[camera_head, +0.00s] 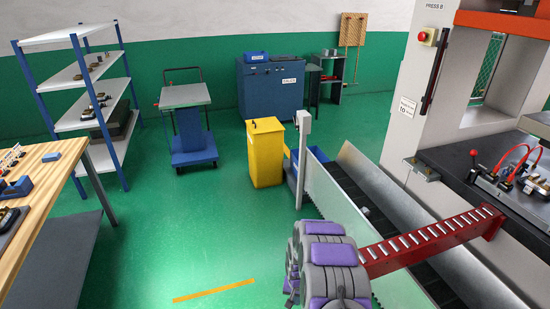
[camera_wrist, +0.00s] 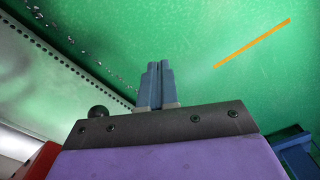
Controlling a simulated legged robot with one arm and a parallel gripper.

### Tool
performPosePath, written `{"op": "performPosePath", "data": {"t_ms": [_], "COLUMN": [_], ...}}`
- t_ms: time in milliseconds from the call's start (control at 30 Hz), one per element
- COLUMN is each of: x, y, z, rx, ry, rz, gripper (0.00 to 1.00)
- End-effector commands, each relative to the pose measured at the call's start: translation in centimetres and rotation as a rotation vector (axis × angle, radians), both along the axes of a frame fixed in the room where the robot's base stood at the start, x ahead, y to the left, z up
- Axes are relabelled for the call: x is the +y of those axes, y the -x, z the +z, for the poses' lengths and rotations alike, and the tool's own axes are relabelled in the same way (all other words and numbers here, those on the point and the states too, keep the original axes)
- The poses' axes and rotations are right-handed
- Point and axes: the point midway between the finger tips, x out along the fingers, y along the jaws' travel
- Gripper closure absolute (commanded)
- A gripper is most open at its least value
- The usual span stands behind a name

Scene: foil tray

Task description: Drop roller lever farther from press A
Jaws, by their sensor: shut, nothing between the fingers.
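A red roller arm (camera_head: 430,238) with a row of pale rollers sticks out level from the bed of the press (camera_head: 430,100), which is labelled "PRESS B". Its near end goes behind my purple and grey arm in the head view. No part marked as press A shows. I cannot tell which part is the lever. My gripper (camera_wrist: 156,70) shows in the wrist view, with its two blue-grey fingers together and empty above the green floor. A red piece (camera_wrist: 38,160) at lower left there may be the roller arm. The head view does not show the fingertips.
A conveyor with a pale side wall (camera_head: 330,190) runs beside the press. A yellow bin (camera_head: 265,150) stands behind it. A wooden bench (camera_head: 40,190) and a shelf rack (camera_head: 80,75) stand left. The green floor (camera_head: 180,230) between is open, with a yellow strip (camera_head: 213,291).

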Motion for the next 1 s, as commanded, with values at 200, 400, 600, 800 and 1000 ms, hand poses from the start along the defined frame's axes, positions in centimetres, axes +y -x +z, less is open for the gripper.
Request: {"op": "performPosePath", "data": {"t_ms": [200,400,600,800,1000], "x": [0.3,0.2,0.2,0.1,0.2], "y": [0.0,0.0,0.1,0.0,0.0], "z": [0.0,1.5,3.3,5.1,6.9], "rx": [0.001,0.001,0.003,0.002,0.001], "ry": [0.003,0.003,0.003,0.002,0.004], "rz": [0.001,0.000,0.000,0.000,0.001], "gripper": [1.00,1.00,1.00,1.00,1.00]}}
